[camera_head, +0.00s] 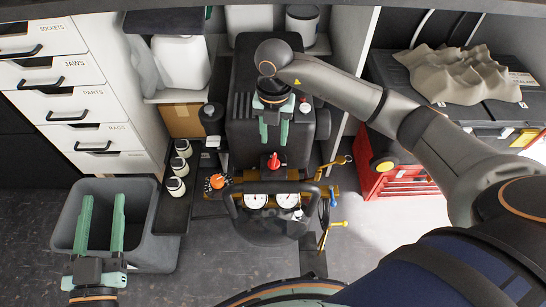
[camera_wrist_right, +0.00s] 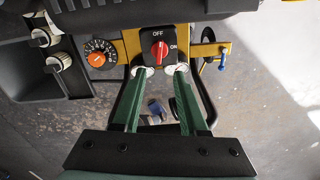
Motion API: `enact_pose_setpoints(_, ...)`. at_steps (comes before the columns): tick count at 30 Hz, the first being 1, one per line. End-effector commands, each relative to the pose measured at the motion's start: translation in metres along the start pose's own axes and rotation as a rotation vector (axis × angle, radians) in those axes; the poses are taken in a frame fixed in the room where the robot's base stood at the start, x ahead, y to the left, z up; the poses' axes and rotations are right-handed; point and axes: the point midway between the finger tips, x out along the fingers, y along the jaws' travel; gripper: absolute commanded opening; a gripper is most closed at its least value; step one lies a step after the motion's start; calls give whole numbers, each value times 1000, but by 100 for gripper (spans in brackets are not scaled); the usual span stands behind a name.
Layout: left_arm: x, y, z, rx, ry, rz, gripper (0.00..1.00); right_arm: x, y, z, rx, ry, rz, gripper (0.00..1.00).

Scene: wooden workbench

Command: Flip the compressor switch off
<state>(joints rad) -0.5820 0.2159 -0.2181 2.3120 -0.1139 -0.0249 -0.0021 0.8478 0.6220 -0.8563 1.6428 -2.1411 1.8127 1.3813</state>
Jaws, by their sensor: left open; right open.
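The compressor (camera_head: 245,150) is a black machine with a handle and gauges at the centre of the head view. My left gripper (camera_head: 102,199) is open and empty, above the grey bin.
An orange dial (camera_head: 217,181) and two white gauges (camera_head: 256,201) sit near the switch. A yellow pipe with valves (camera_head: 334,223) runs to the right. The grey bin (camera_head: 165,240), drawers (camera_head: 50,75) and red toolbox (camera_head: 400,182) flank the compressor.

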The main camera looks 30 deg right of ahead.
Motion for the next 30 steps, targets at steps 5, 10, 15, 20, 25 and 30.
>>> enact_pose_setpoints(5,0,-2,-38,47,163,0,50,32,0,-1,-2,4,-1,42)
enact_pose_setpoints(10,-6,-2,-75,91,313,4,50,57,0,-1,-3,4,-1,42)
enact_pose_setpoints(15,-15,-1,-105,128,441,10,50,76,0,-1,-2,3,0,42)
enact_pose_setpoints(20,-22,1,-123,151,518,14,50,87,0,-1,-3,3,1,42)
enact_pose_setpoints(25,-25,2,-131,160,549,16,50,90,1,-1,-4,3,1,42)
enact_pose_setpoints(30,-25,2,-131,160,551,16,50,90,1,-1,-4,3,2,42)
